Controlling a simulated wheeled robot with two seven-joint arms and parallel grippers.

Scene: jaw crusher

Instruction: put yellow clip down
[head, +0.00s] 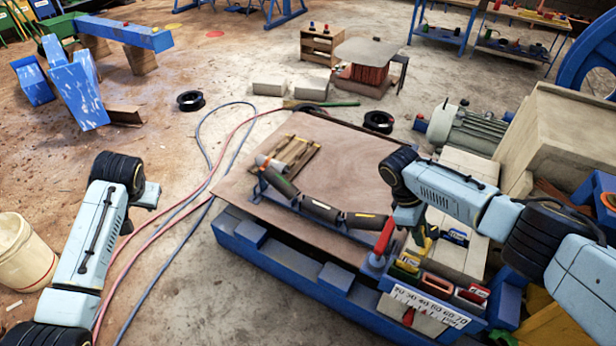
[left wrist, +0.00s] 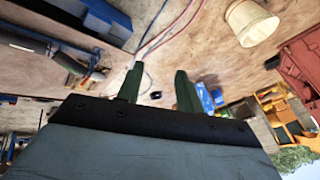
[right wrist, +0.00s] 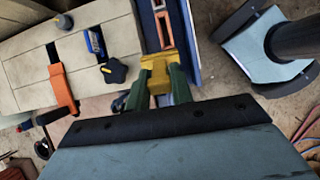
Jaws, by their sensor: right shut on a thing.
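My right gripper (right wrist: 162,90) is shut on the yellow clip (right wrist: 158,72), which sits between its green fingertips in the right wrist view. There the clip is at the edge of a blue tray (right wrist: 182,52); I cannot tell whether it touches it. In the head view my right gripper (head: 425,240) is over the near right part of the blue bench, mostly hidden by its own arm. My left gripper (left wrist: 157,88) is open and empty, its two green fingers apart, away from the bench and above the floor.
Beside the right gripper are pale blocks (right wrist: 30,75) with an orange clamp (right wrist: 62,88), a dark knob (right wrist: 113,70) and a blue item (right wrist: 95,40). A scale strip (head: 430,304) fronts the bench. The brown board (head: 340,165) has free room. A bucket (head: 22,255) stands left.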

